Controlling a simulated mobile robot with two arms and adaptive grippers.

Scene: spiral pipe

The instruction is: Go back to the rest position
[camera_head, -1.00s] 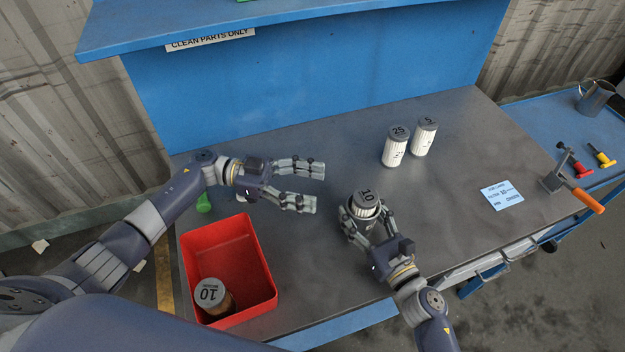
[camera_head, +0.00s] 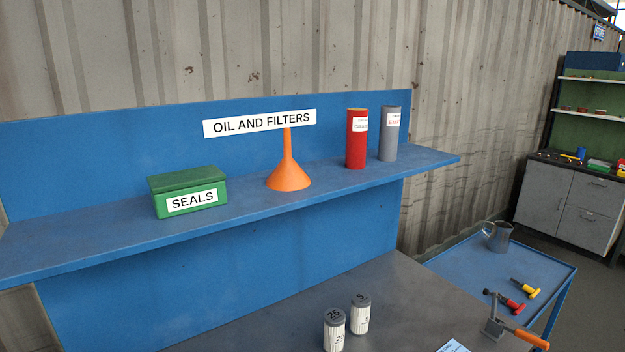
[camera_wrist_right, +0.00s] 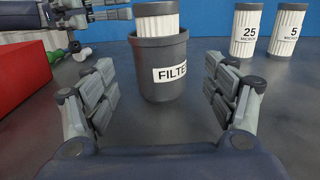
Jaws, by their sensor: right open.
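In the right wrist view my right gripper (camera_wrist_right: 160,66) is open, with its fingers apart on either side of the picture. A dark grey cup (camera_wrist_right: 160,92) labelled "FILTE…" stands upright on the bench just beyond the fingertips. Neither gripper shows in the head view. Two white filters, marked 25 (camera_head: 334,330) and 5 (camera_head: 360,315), stand on the bench.
A red bin (camera_wrist_right: 40,75) stands at the left in the wrist view. The blue shelf (camera_head: 240,222) holds a green SEALS box (camera_head: 188,195), orange funnel (camera_head: 288,172), red cylinder (camera_head: 356,140) and grey cylinder (camera_head: 390,135). A clamp with an orange handle (camera_head: 530,338) is at the bench's right.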

